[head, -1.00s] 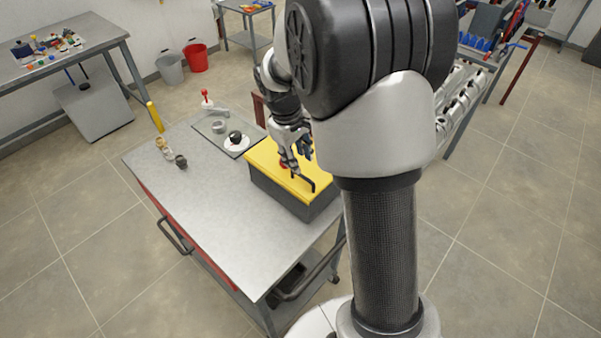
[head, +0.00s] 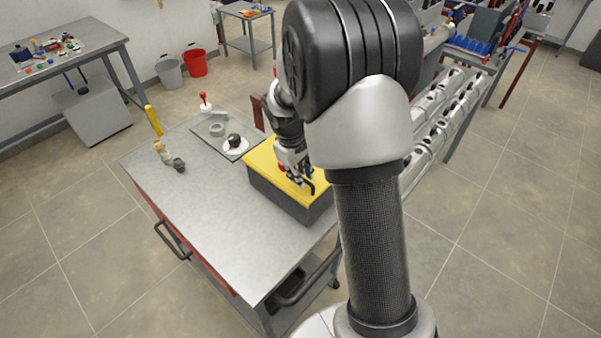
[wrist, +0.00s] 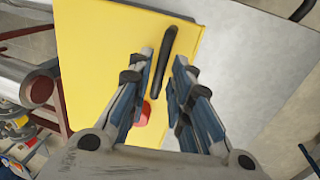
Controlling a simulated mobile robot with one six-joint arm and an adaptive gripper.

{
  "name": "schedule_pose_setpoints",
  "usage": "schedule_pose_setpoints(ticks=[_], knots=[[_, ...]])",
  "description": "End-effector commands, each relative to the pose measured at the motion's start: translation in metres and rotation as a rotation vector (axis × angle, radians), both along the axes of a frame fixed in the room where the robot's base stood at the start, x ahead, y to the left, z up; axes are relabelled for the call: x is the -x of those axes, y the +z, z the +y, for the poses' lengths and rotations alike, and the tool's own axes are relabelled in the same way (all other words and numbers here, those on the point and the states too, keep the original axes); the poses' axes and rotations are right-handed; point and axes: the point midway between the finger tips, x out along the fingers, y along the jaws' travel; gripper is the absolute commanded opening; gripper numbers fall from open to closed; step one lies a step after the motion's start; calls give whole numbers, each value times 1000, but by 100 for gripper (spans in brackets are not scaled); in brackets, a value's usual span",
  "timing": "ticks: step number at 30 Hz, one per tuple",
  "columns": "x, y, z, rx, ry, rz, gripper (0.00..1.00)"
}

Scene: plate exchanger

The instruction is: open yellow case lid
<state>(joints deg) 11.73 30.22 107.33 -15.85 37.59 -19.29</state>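The case is dark grey (head: 272,194) with a flat yellow lid (head: 262,160), which lies shut on it at the right end of the table. The lid fills much of the left of the wrist view (wrist: 95,65). A black bar handle (wrist: 164,60) stands on the lid near its edge. My gripper (wrist: 164,58) is open, with one finger on each side of the handle; I cannot tell whether either finger touches it. In the head view my gripper (head: 302,182) is low over the lid's front right part and hides most of the handle.
The grey table (head: 210,210) is bare at its front. A dark mat (head: 216,135) with a white-and-black round item (head: 235,143) lies left of the case. Small fittings (head: 170,158) stand at the left. Pipes (head: 445,115) run at the right behind my arm.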

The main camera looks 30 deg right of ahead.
Motion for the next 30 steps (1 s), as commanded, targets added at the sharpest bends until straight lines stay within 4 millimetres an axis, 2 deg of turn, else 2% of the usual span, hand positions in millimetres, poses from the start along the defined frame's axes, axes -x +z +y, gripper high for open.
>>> schedule_pose_setpoints(ticks=[7,24,30], knots=[[0,0,0,0,0,0,0],[0,1,0,-1,0,0,0],[-1,7,-2,-21,-2,7,0]])
